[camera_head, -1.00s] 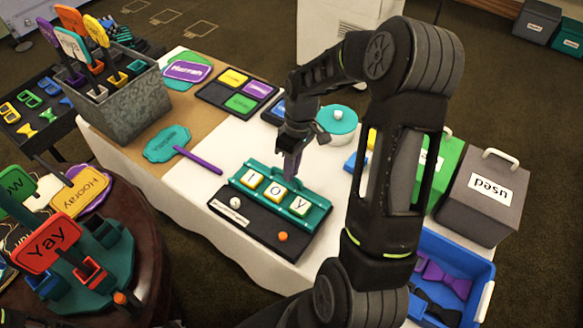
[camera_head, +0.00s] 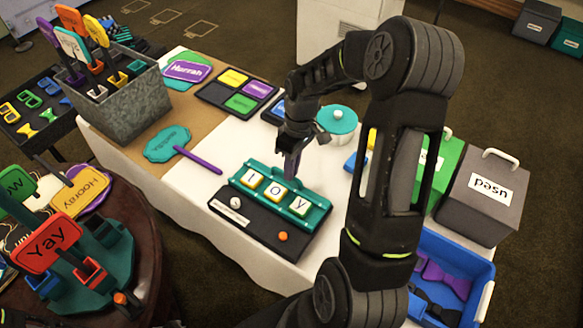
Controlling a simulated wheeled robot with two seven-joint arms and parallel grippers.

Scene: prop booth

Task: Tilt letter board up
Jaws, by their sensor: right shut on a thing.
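The letter board is a teal rack (camera_head: 318,213) on a black base (camera_head: 262,232), near the front edge of the white table. Three white tiles with yellow edges stand in the rack: a first letter tile (camera_head: 251,179), an O tile (camera_head: 276,189) and a Y tile (camera_head: 299,205). My right gripper (camera_head: 289,176) points down at the rack's back edge, behind the O and Y tiles. It is shut on the teal rack there, and its fingertips are partly hidden by the rack. My left gripper is out of view.
A teal paddle (camera_head: 167,144) with a purple handle lies to the left.

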